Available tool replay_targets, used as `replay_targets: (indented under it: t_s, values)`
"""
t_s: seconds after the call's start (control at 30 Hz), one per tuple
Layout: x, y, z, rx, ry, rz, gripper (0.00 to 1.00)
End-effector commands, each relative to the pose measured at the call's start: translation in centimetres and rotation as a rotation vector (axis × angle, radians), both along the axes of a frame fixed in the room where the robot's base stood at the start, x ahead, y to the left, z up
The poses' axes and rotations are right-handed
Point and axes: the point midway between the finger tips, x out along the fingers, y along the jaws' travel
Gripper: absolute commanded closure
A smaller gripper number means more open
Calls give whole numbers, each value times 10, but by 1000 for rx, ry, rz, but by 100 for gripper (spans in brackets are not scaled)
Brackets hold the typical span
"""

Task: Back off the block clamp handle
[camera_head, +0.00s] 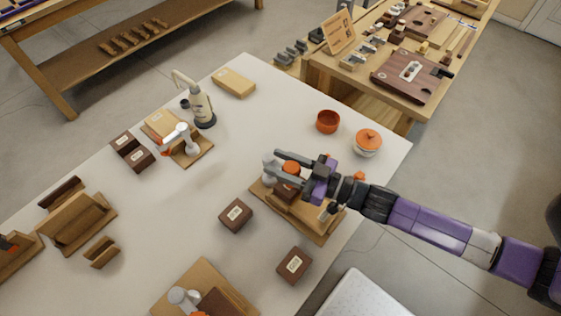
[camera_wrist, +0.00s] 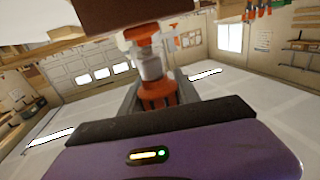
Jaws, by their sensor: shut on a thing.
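The block clamp stands on a wooden base (camera_head: 318,229) near the table's right edge. Its orange handle (camera_head: 291,167) shows between the fingers of my gripper (camera_head: 281,163). In the wrist view the handle (camera_wrist: 158,93) is orange and ribbed, with a grey collar above it, and stands between my fingers. My gripper is shut on this handle. A brown block (camera_wrist: 120,12) fills the top of the wrist view, close to the clamp's orange end. In the head view my gripper and arm hide much of the clamp, and its contact with the block cannot be told.
Loose brown blocks lie left of the base (camera_head: 236,214) and in front of it (camera_head: 294,265). Another clamp (camera_head: 186,297) is at the front edge.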

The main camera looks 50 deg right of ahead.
Motion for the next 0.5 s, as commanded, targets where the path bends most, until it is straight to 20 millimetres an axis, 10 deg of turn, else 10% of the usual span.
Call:
replay_targets:
  t_s: [0.5]
  values:
    - [-4, 9, -2, -6, 2, 335, 100]
